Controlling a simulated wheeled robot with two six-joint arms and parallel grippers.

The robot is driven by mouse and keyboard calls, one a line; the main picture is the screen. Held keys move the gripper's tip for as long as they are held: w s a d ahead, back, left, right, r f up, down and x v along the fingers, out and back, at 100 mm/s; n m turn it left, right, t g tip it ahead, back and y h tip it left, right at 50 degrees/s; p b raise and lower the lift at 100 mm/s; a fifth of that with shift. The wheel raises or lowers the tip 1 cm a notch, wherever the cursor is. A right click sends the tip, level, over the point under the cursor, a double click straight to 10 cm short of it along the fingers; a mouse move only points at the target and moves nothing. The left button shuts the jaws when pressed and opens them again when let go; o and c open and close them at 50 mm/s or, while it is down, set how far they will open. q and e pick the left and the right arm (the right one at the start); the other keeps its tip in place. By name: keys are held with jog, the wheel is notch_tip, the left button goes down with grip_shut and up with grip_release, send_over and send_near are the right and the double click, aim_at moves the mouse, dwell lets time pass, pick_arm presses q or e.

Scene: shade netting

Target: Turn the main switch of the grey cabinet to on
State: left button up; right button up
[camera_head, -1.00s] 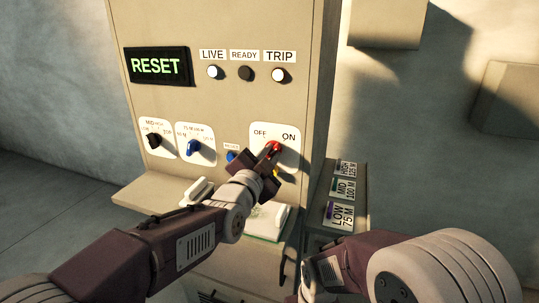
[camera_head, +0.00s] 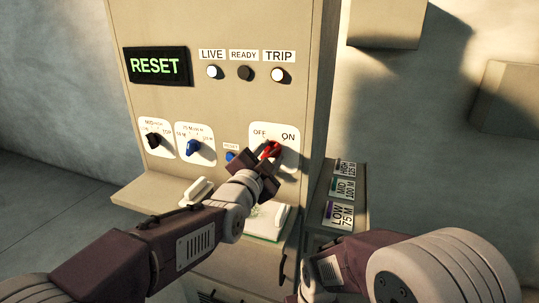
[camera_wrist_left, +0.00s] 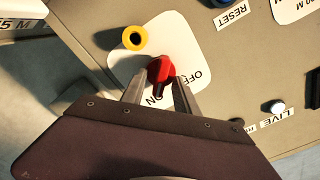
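The grey cabinet (camera_head: 225,25) stands in front of me. Its main switch is a red knob (camera_head: 271,150) on a white plate marked OFF at left and ON at right; it also shows in the left wrist view (camera_wrist_left: 161,69). The knob leans to the upper right, towards ON. My left gripper (camera_head: 261,163) is at the knob. In the left wrist view its two fingers (camera_wrist_left: 160,88) stand apart, one on each side of the knob; whether they touch it I cannot tell. My right gripper is out of view; only my right arm shows.
A lit RESET display (camera_head: 156,66) and LIVE, READY and TRIP lamps (camera_head: 245,73) are above. A black knob (camera_head: 153,141), a blue knob (camera_head: 193,147) and a blue reset button (camera_head: 231,156) sit left of the switch. A yellow ring (camera_wrist_left: 135,38) is beside the knob.

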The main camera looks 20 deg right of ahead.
pick_arm(q)
jog(key=b+v, duration=0.1)
jog(key=v, duration=0.8)
jog(key=w+a+r+n+y+p, duration=0.1)
jog(key=w+a+n+y+p, duration=0.35)
jog(key=a, duration=0.65)
jog(key=a+f+n+g+y+p, duration=0.35)
jog(key=a+f+p, duration=0.25)
jog(key=a+f, duration=0.55)
jog(key=s+a+f+n+g+y, duration=0.1)
jog(key=s+a+f+n+g, duration=0.2)
jog(key=s+f, duration=0.4)
jog(key=s+a+f+n+g, duration=0.2)
jog(key=s+f+n+g, duration=0.3)
jog(key=s, duration=0.9)
jog(key=shift+s+a+f+g+y+p, duration=0.2)
jog(key=shift+a+f+g+y+p, duration=0.15)
jog(key=shift+f+g, duration=0.75)
